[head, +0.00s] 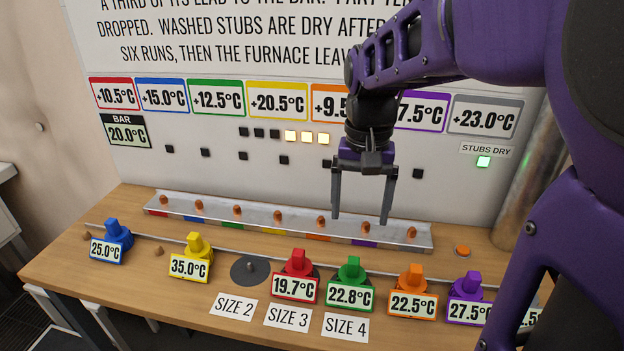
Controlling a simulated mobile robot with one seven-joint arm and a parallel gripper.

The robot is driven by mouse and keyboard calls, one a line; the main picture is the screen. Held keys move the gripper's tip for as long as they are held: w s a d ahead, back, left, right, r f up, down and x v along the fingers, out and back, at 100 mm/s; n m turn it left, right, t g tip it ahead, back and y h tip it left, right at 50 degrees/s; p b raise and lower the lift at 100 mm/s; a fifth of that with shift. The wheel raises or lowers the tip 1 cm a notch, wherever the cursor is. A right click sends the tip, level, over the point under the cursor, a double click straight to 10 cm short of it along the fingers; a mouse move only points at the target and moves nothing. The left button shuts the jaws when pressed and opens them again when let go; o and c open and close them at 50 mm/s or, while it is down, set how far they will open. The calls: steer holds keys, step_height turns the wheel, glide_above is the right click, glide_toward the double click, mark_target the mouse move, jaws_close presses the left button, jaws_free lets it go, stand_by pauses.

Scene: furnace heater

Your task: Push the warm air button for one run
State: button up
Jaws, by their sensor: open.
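My gripper (361,218) points down with its fingers apart and nothing between them. It is in front of the panel, over or near the long metal bar (190,207); its exact height is hard to tell. A small round orange button (462,251) sits on the table to the right of the gripper, near the right end of the bar. No label on it is readable, so I cannot confirm it is the warm air button. My arm passes close to its right in the picture but leaves it visible.
Coloured blocks with temperature displays, such as the purple one (467,287) and orange one (411,282), line the table front (150,300). One is partly hidden by my arm. The bar carries several copper pegs. On the panel, three squares (306,137) and the STUBS DRY light (483,162) glow.

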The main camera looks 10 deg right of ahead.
steer(key=w+d+m, duration=0.1)
steer(key=d+m, duration=0.2)
steer(key=d, duration=0.1)
steer(key=w+d+m, duration=0.2)
steer(key=d+m, duration=0.1)
steer(key=d, duration=0.1)
steer(key=w+d+f+m, duration=0.1)
steer(key=w+d+m, duration=0.1)
steer(key=d, duration=0.3)
steer(key=shift+w+m, duration=0.2)
steer(key=shift+m, duration=0.2)
steer(key=c, duration=1.2)
steer(key=d+m, duration=0.3)
steer(key=d, duration=0.2)
steer(key=d+f+m, duration=0.1)
steer(key=d+m, duration=0.1)
steer(key=d, duration=0.2)
steer(key=d+f+m, duration=0.1)
steer(key=d+m, duration=0.2)
steer(key=d, duration=0.2)
steer(key=shift+w+d+m+b, duration=0.2)
steer(key=shift+d+m+b, duration=0.1)
steer(key=shift+d, duration=0.05)
jaws_close()
steer(key=shift+s+d+m, duration=0.1)
steer(key=shift+d+m, duration=0.2)
steer(key=shift+d, duration=0.2)
